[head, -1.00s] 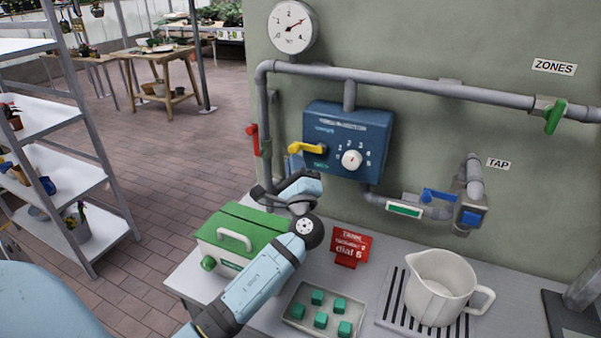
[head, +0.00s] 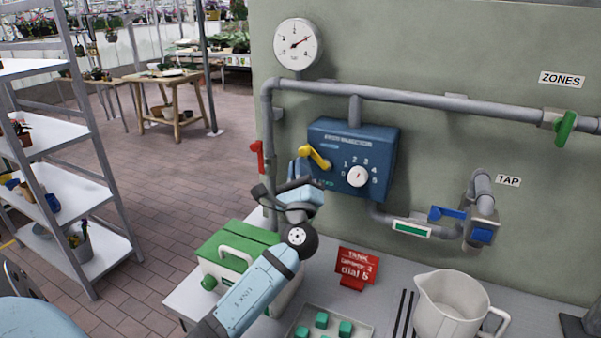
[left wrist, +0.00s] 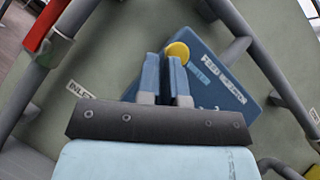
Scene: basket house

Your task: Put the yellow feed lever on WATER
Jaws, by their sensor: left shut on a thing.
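The yellow feed lever (head: 315,157) is on the left part of the blue feed box (head: 388,150). It slants from its pivot up and left. My left gripper (head: 299,168) is shut on the lever's outer end, coming from below left. In the left wrist view the yellow lever end (left wrist: 177,50) shows at the tips of the closed blue fingers (left wrist: 165,75). A light-blue word that reads WATER (left wrist: 197,72) is on the box beside it. The lever's shaft is mostly hidden there. My right gripper is not in view.
A white dial (head: 357,176) is right of the lever. A red valve handle (head: 257,157) is close left of my gripper. Grey pipes (head: 430,101) run along the wall. A green-lidded box (head: 225,252), red sign (head: 357,265) and white jug (head: 447,306) stand on the counter below.

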